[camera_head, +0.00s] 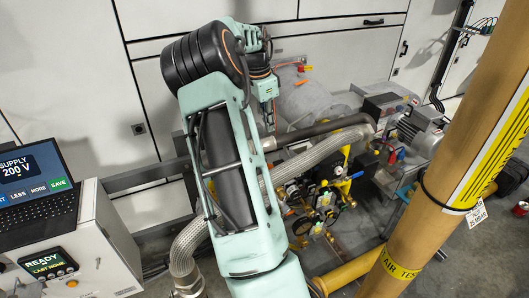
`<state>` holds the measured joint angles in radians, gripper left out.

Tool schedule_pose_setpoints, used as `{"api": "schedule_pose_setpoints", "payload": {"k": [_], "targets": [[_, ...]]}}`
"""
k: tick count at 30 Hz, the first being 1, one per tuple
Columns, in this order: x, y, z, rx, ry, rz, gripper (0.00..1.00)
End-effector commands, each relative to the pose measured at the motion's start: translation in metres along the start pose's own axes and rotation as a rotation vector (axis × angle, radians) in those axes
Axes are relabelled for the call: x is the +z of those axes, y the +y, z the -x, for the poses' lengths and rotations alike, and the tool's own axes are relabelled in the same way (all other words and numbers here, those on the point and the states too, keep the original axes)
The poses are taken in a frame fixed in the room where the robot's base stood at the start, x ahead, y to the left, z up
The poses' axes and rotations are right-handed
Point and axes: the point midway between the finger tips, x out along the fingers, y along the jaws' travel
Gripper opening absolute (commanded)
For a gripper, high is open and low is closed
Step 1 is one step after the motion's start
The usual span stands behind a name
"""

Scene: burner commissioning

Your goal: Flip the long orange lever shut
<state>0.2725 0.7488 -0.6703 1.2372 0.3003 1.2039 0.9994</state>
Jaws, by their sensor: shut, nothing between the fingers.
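A small orange bar (301,83), which looks like the lever, shows just right of my wrist, against a rounded grey body. It is too small to tell its exact angle or what it is mounted on. My gripper (270,119) points down below my wrist, left of and lower in the picture than the orange bar. It is small and dark here, and appears shut and empty. I cannot tell whether it touches anything. My pale green arm hides much of the area left of and below it.
A braided hose (310,158) and a dark pipe run across the middle. Valves and yellow pipework (343,275) crowd the area below. A large brown post (437,190) stands at right. A cabinet with a laptop (35,190) stands at left. White wall panels close the back.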

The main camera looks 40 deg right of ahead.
Motion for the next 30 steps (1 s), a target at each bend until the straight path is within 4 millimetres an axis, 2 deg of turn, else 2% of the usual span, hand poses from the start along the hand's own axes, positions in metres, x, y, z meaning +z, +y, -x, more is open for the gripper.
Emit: {"api": "schedule_pose_setpoints", "payload": {"k": [5, 17, 22, 30], "targets": [[0.0, 0.001, -0.019, 0.004, -0.002, -0.002, 0.0], [0.0, 0.001, -0.102, 0.004, 0.0, -0.001, 0.0], [0.019, 0.0, -0.118, 0.001, 0.0, 0.002, 0.0], [0.028, 0.0, -0.128, 0.0, 0.001, 0.0, 0.0]]}}
